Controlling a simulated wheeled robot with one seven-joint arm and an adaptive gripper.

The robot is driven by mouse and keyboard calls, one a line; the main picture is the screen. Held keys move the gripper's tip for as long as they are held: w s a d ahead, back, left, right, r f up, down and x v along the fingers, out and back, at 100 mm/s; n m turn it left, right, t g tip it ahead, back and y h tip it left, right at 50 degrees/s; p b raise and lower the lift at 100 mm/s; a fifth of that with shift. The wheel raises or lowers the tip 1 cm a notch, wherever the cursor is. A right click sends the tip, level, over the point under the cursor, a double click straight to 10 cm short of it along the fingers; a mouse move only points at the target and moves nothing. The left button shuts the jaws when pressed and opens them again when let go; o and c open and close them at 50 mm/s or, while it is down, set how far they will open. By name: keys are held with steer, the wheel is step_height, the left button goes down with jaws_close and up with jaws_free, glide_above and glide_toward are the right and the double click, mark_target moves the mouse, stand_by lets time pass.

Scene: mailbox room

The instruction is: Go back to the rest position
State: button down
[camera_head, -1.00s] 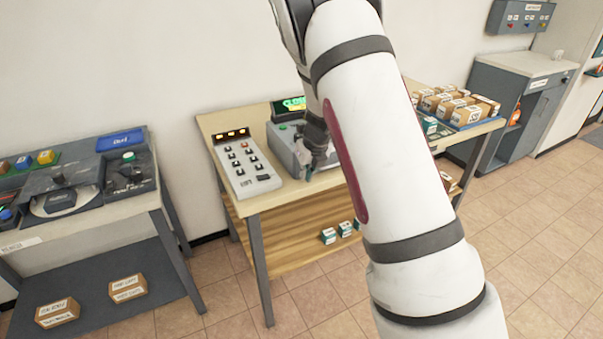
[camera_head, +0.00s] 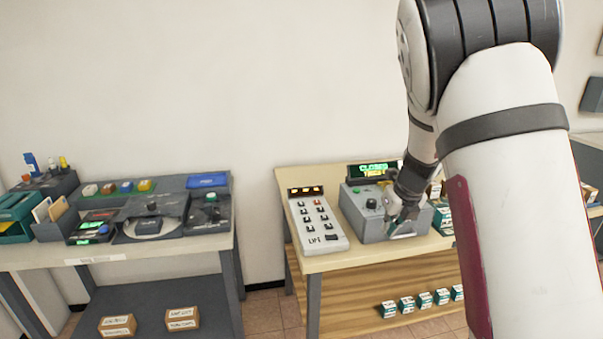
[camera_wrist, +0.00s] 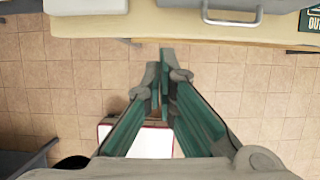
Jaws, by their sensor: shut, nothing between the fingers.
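My gripper (camera_head: 400,226) hangs in front of the grey machine with the lit green display, at the wooden table's front side. In the wrist view my gripper (camera_wrist: 166,70) shows its green-lined fingers brought together, with nothing between them. It is over the tiled floor, just off the table's edge. My white arm covers the right part of the head view and hides part of the table behind it.
The grey machine (camera_head: 365,212) and a white button panel (camera_head: 318,222) stand on the wooden table (camera_head: 350,258). Several small boxes sit on its lower shelf. A grey table (camera_head: 150,245) with devices stands at left. Floor between the tables is clear.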

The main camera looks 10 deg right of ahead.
steer(key=s+a+r+n+y, duration=0.3)
steer(key=s+a+r+n, duration=0.9)
steer(key=s+n, duration=0.4)
steer(key=s+a+r+n+h, duration=0.1)
steer(key=s+r+n+h, duration=0.2)
steer(key=s+n, duration=1.5)
steer(key=shift+s+n, duration=0.35)
steer(key=shift+n, duration=0.35)
steer(key=shift+a, duration=0.1)
